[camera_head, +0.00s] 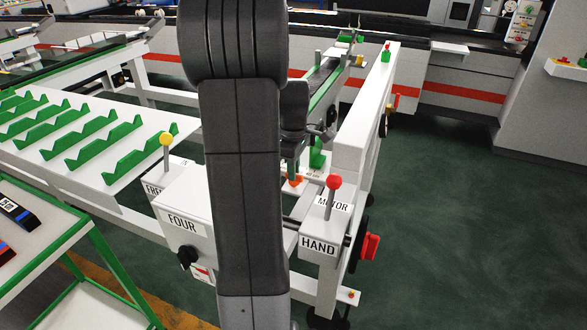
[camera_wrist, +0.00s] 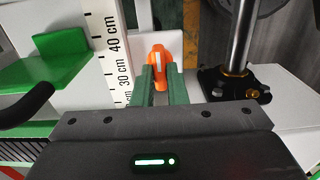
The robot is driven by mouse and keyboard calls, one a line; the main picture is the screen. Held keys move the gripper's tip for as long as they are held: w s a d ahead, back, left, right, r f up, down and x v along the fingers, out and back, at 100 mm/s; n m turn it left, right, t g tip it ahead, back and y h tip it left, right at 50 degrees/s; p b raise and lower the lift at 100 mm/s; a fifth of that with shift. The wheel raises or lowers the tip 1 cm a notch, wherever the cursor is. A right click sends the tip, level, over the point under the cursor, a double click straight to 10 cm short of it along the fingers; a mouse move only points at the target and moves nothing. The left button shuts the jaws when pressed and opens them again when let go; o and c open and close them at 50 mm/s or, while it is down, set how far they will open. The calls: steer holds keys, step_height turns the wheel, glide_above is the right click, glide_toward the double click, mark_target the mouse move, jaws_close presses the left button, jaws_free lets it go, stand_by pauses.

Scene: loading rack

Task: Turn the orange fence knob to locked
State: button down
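The orange fence knob (camera_wrist: 157,57) is in the upper middle of the wrist view, in front of a white plate. A pale line runs along its grip, roughly up and down in that view. The two green fingers of my gripper (camera_wrist: 161,72) stand a little apart and point at the knob. Their tips overlap its lower part, and I cannot tell whether they touch it. In the head view, the knob (camera_head: 295,181) is a small orange patch below my gripper (camera_head: 291,172), partly hidden by the fingers and my arm.
A white ruler scale (camera_wrist: 113,60) stands left of the knob, and a metal post (camera_wrist: 240,40) with a black base stands right. In the head view, a red-topped lever (camera_head: 333,182) and a red knob (camera_head: 370,246) are near my arm. Green floor (camera_head: 470,200) is clear at right.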

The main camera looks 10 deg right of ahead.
steer(key=shift+m, duration=0.3)
steer(key=m+p, duration=0.1)
steer(key=m, duration=0.2)
steer(key=shift+r+m, duration=0.1)
steer(key=shift+m, duration=0.2)
steer(key=m, duration=0.4)
steer(key=shift+p, duration=0.4)
steer(key=m, duration=0.5)
steer(key=shift+w+d, duration=0.1)
steer(key=shift+m+p, duration=0.45)
steer(key=shift+m, duration=1.85)
steer(key=c, duration=1.4)
jaws_free()
steer(key=shift+c, duration=0.2)
